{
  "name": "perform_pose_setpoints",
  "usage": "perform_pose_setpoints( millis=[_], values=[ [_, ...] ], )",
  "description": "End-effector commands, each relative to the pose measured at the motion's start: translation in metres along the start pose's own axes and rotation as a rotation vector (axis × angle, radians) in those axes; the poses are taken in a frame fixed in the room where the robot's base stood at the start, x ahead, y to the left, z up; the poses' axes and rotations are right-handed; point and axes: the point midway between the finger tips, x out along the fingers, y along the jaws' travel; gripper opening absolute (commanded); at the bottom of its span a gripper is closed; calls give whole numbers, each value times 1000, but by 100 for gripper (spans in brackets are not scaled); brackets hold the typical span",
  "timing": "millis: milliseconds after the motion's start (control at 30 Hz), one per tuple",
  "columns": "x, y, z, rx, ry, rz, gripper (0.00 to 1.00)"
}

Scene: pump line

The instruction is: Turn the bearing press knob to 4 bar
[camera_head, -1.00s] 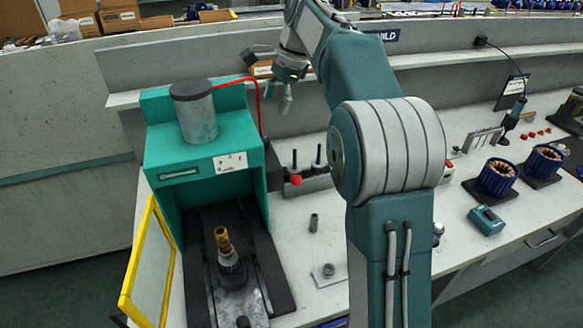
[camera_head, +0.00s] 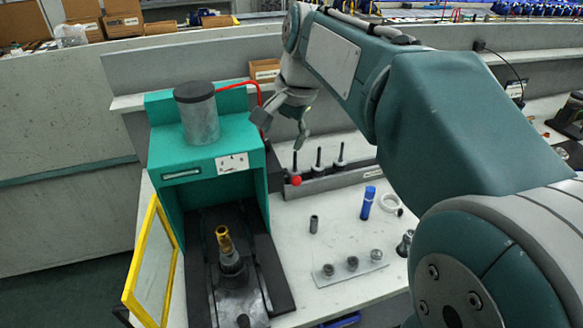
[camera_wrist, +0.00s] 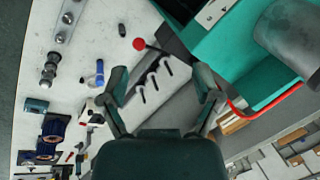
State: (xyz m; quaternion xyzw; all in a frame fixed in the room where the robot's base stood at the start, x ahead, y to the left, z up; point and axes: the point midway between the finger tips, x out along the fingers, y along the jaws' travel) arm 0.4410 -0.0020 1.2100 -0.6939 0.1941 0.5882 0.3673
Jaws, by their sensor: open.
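The bearing press (camera_head: 207,128) is a teal housing with a grey cylinder on top, at the left in the head view. Its teal side and cylinder also show at the upper right in the wrist view (camera_wrist: 222,47). A red ball (camera_head: 296,181) on a dark lever stands out at the press's right side; it also shows in the wrist view (camera_wrist: 139,44). I cannot make out the pressure knob or a scale reading. My gripper (camera_head: 282,128) is open and empty, above and beside the press's right side. Its spread fingers show in the wrist view (camera_wrist: 161,78).
A yellow-framed guard door (camera_head: 133,272) stands open left of the press. A red hose (camera_head: 240,83) runs from its top. A grey rack with upright black pins (camera_head: 319,157), a blue bottle (camera_head: 368,203) and a plate with bearings (camera_head: 352,272) are on the bench.

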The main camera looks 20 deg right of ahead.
Motion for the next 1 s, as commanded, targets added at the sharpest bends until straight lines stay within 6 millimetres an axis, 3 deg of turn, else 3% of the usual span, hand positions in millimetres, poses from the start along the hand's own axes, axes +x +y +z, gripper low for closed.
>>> perform_pose_setpoints(
  millis=[500, 1000],
  values=[
    [2, 47, 47, -262, 97, -3, 82],
    [3, 45, 44, -252, 93, -2, 82]
  ],
)
